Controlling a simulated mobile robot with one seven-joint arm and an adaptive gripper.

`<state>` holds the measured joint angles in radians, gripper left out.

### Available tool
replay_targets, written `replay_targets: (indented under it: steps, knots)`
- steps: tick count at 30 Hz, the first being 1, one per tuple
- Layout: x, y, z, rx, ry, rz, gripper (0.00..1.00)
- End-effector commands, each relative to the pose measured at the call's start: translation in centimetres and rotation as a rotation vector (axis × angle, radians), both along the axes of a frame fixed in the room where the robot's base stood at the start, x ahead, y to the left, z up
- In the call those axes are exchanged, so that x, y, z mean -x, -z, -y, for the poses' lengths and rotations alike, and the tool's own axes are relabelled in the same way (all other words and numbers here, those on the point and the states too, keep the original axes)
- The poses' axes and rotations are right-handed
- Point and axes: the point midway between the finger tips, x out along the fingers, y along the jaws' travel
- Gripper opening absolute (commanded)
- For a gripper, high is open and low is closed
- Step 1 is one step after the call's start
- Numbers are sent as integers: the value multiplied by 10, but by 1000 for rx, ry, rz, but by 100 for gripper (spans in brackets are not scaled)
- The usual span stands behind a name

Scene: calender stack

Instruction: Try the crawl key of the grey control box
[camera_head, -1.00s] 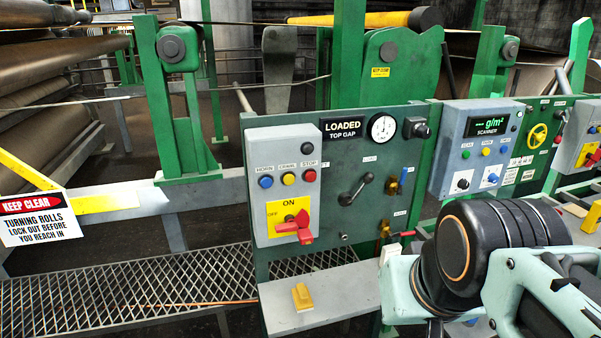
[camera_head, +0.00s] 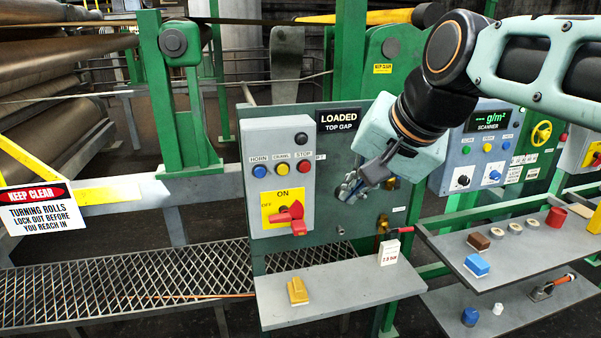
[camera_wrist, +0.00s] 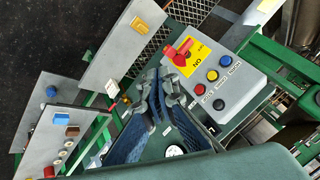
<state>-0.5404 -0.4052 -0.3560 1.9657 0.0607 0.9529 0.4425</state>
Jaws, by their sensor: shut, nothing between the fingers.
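The grey control box (camera_head: 296,140) hangs on the green panel. It has a blue HORN button (camera_head: 258,171), a yellow CRAWL button (camera_head: 282,170) and a red STOP button (camera_head: 303,169) in a row. Below them a red rotary handle (camera_head: 290,219) sits on a yellow ON/OFF plate. My gripper (camera_head: 348,190) is shut and empty, in front of the panel just right of the box, apart from the keys. In the wrist view the crawl key (camera_wrist: 212,75) shows between the other two, to the right of my fingers (camera_wrist: 172,90).
The LOADED panel (camera_head: 345,215) carries the box; my arm hides its gauge in the head view. A shelf (camera_head: 340,297) below holds a yellow block (camera_head: 298,291) and a white tag (camera_head: 389,252). Small items lie on the right-hand shelves (camera_head: 515,270). A KEEP CLEAR sign (camera_head: 40,208) hangs left.

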Motion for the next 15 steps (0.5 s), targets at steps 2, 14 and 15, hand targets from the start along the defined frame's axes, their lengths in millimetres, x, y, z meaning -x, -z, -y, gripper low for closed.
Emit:
replay_targets:
  steps: [2,14,15]
  knots:
    - [-19,-8,-15,-39,19,-4,0]
    - [-97,-53,-96,-163,162,5,0]
    - [-106,-53,-99,-147,180,15,0]
